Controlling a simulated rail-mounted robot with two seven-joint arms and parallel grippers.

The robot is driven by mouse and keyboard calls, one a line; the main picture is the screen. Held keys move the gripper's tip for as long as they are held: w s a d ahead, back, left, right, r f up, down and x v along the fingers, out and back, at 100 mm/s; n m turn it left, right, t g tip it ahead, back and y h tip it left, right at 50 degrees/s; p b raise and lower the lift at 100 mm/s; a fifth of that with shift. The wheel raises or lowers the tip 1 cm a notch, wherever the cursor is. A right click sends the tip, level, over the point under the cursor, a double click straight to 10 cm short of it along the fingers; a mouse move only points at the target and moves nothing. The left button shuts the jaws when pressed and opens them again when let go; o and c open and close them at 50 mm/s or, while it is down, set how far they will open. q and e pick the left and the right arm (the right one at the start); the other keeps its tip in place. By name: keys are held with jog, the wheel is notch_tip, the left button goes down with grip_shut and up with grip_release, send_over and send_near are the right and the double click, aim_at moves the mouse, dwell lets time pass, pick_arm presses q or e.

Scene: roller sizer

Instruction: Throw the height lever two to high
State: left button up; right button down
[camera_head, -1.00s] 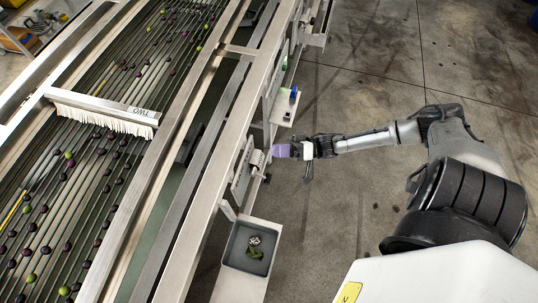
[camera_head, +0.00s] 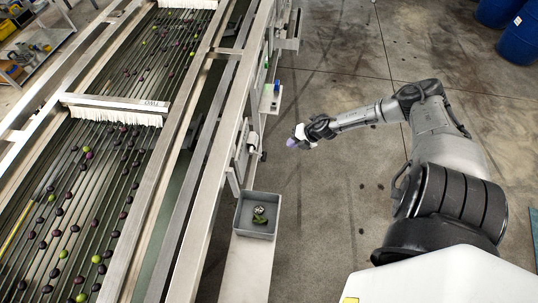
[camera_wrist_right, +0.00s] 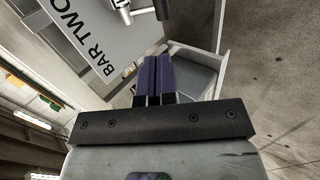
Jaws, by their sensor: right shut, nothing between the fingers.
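The panel marked BAR TWO (camera_wrist_right: 112,45) shows in the right wrist view, with a metal lever (camera_wrist_right: 140,10) at the top edge, partly cut off. In the head view the panel (camera_head: 239,158) is on the side of the machine, with the small lever (camera_head: 252,141) on it; its exact position is hard to tell. My right gripper (camera_head: 290,143) is to the right of the lever, apart from it. Its purple fingers (camera_wrist_right: 153,72) are shut and empty, over the panel's lower right in the wrist view. My left gripper is not in view.
A brush bar marked TWO (camera_head: 115,102) spans the roller bed, which carries many dark and green fruits. A grey tray (camera_head: 240,222) sits on a side shelf below the panel. Another panel with a blue knob (camera_head: 277,87) is farther up.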

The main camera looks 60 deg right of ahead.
aim_at(265, 155)
jog(key=b+x, duration=0.2)
jog(key=x, duration=1.1)
jog(key=shift+s+a, duration=0.15)
jog(key=shift+a, duration=0.05)
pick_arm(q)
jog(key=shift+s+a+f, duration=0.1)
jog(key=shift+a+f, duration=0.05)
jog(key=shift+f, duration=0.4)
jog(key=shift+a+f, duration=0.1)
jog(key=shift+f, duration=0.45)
pick_arm(e)
jog(key=shift+w+a+f, duration=0.15)
jog(key=shift+w+f, duration=0.2)
jog(key=shift+f, duration=0.1)
